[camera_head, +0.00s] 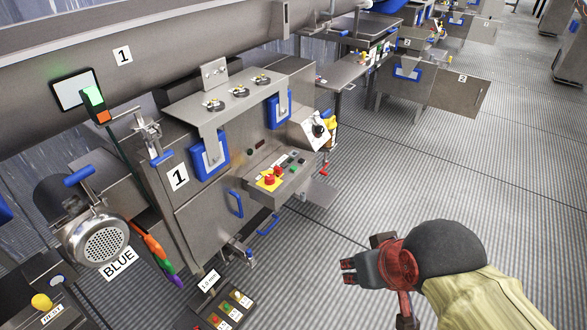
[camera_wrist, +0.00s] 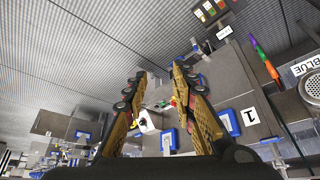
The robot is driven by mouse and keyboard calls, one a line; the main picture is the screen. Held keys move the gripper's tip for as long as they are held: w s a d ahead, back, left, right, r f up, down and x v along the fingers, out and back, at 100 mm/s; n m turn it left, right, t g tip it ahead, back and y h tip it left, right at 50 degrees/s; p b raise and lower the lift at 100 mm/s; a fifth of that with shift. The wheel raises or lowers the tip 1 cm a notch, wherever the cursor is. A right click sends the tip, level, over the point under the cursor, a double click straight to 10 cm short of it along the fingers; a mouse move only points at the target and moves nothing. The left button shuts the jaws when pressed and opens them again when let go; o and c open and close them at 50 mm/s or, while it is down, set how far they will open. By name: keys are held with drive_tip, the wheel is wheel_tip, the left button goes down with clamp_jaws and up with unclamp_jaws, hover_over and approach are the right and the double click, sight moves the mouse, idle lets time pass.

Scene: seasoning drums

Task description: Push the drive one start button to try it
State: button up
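A small button box (camera_head: 226,312) with green, red and yellow marks sits at the bottom of the head view, partly cut off; it also shows at the top of the wrist view (camera_wrist: 210,9). A sloped control panel (camera_head: 275,178) with a red emergency knob, yellow plate and small buttons is on the front of machine 1. Button labels are too small to read, so I cannot tell which is drive one start. My gripper (camera_head: 347,271) is in the air right of both, touching neither. In the wrist view its fingers (camera_wrist: 160,72) are apart and empty.
Machine 1's steel cabinet (camera_head: 181,207) has blue handles and projecting parts. A white angled box (camera_head: 316,130) sticks out beside the panel. A round perforated motor cover (camera_head: 103,240) and coloured tools (camera_head: 157,255) are at left. The ribbed floor around my gripper is clear.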

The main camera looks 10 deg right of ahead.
clamp_jaws()
idle(1.4)
